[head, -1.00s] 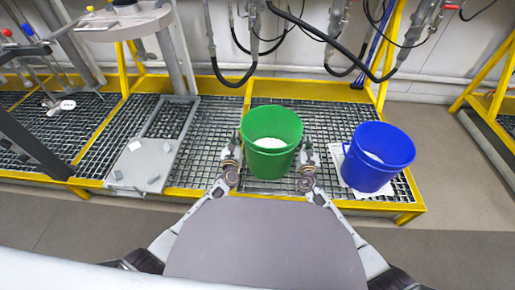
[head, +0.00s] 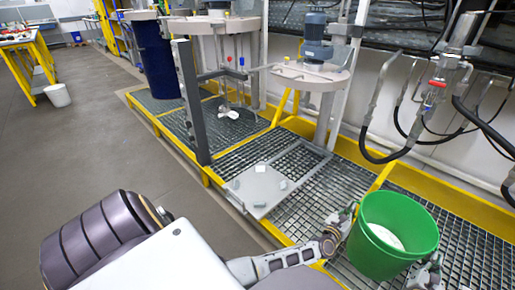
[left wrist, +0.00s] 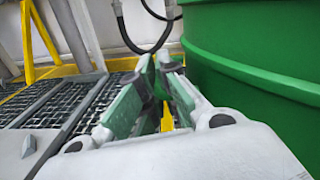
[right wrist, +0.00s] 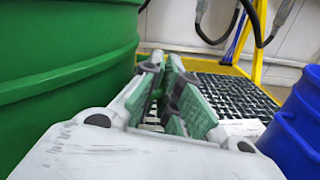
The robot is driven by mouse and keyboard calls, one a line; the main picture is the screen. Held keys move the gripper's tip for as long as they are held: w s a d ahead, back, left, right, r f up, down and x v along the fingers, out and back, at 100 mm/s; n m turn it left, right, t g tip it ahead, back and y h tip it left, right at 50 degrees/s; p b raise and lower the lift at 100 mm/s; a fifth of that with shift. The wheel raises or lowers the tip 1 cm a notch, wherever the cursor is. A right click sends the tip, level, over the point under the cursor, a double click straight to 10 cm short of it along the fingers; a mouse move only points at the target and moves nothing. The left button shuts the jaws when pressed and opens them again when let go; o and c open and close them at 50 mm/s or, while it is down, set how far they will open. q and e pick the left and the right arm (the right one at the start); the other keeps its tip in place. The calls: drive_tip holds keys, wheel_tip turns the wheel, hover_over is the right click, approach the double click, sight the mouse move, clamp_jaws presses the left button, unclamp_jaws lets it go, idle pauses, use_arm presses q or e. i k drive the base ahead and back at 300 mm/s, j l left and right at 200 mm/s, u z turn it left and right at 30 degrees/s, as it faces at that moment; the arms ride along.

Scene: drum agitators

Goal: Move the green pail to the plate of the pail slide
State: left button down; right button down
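The green pail (head: 395,235) stands upright at the lower right of the head view, over the grating, with white contents inside. I cannot tell whether its base touches the grating. My left gripper (head: 346,216) is at its left side and my right gripper (head: 432,268) at its right side. The fingers of each look nearly together with nothing between them. The pail's wall fills the right of the left wrist view (left wrist: 265,60) and the left of the right wrist view (right wrist: 60,70). The grey plate of the pail slide (head: 255,190) lies left of the pail, with small blocks on it.
A blue pail (right wrist: 298,120) stands at the right of the right wrist view. A drum agitator (head: 312,72) stands behind the plate; hoses (head: 385,158) hang behind the pail. Open floor (head: 120,140) lies left.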

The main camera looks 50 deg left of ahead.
sight(260, 185)
drive_tip(key=i+j+u, duration=0.2)
drive_tip(key=u, duration=0.3)
drive_tip(key=i+j+u, duration=0.2)
drive_tip(key=u, duration=0.3)
drive_tip(key=i+u, duration=0.25)
drive_tip(key=u, duration=0.2)
